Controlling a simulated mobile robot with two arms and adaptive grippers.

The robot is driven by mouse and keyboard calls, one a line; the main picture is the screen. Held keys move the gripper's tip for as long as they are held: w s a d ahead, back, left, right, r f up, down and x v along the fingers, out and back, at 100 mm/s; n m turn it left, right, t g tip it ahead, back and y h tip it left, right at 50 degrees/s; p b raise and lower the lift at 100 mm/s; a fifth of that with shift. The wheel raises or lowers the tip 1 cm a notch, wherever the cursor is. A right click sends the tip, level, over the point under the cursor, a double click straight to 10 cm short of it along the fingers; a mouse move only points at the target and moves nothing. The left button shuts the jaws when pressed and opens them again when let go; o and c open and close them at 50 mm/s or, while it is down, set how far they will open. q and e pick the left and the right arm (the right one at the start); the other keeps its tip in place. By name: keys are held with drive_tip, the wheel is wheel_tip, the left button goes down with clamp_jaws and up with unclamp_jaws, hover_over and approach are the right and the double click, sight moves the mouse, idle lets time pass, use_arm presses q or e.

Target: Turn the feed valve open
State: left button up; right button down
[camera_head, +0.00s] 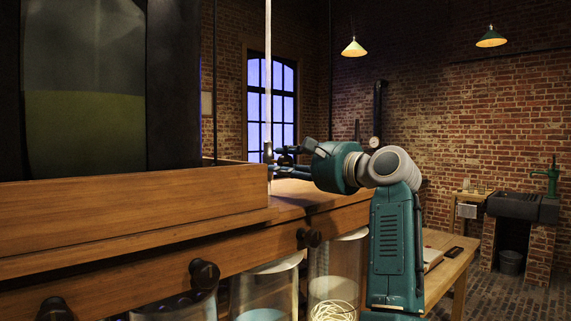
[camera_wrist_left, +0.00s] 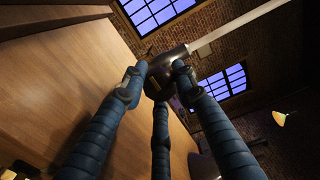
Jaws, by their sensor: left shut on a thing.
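The feed valve (camera_head: 268,153) is a small dark fitting low on a pale vertical tube (camera_head: 268,70), behind the wooden top in the head view. My left gripper (camera_head: 277,160) reaches it from the right, with its dark fingers at the valve. In the left wrist view the valve (camera_wrist_left: 166,74) is a dark rounded body, with the pale tube running from it to the upper right. The three blue-black fingers are closed around it, with their tips against it. Whether the valve is open or shut cannot be told. My right gripper is not in view.
A wooden cabinet (camera_head: 130,220) with dark knobs fills the left front, carrying a large dark-framed glass tank (camera_head: 85,90). Glass jars (camera_head: 335,270) stand below its ledge. A side table (camera_head: 450,262) is at the right. A sink with a green pump (camera_head: 552,180) stands at the far wall.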

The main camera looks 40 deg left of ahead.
use_arm(q)
drive_tip(key=o, duration=1.2)
drive_tip(key=shift+c, duration=0.2)
drive_tip(key=d, duration=1.2)
drive_tip(key=shift+s, duration=0.45)
drive_tip(key=shift+a+f, duration=0.1)
